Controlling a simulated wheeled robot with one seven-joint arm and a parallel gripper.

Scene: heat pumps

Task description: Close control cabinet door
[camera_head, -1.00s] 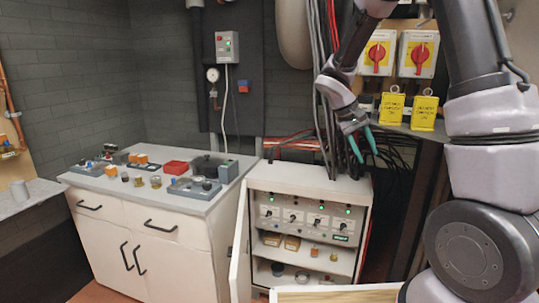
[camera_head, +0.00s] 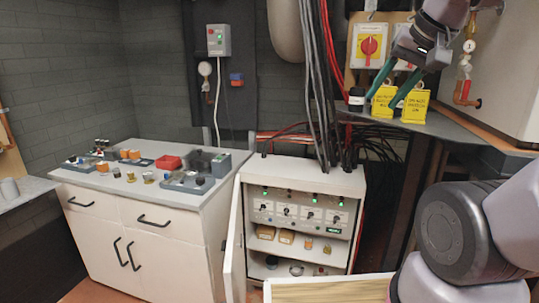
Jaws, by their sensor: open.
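The control cabinet (camera_head: 300,178) is a white box standing on the floor right of the workbench. Its front is open and shows a panel of switches with green lights (camera_head: 300,213) and shelves below. The cabinet door (camera_head: 235,248) stands swung open at the cabinet's left side, seen nearly edge-on. My gripper (camera_head: 388,92) is up and to the right of the cabinet, in front of the yellow tags and the switch box. Its teal fingers are apart and point down, with nothing held. It is well away from the door.
A white workbench (camera_head: 140,230) with parts on top stands left of the door. Cables run down behind the cabinet. A shelf (camera_head: 440,125) with yellow tags (camera_head: 413,108) is at the right. A wooden-topped surface (camera_head: 330,291) lies in front of the cabinet.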

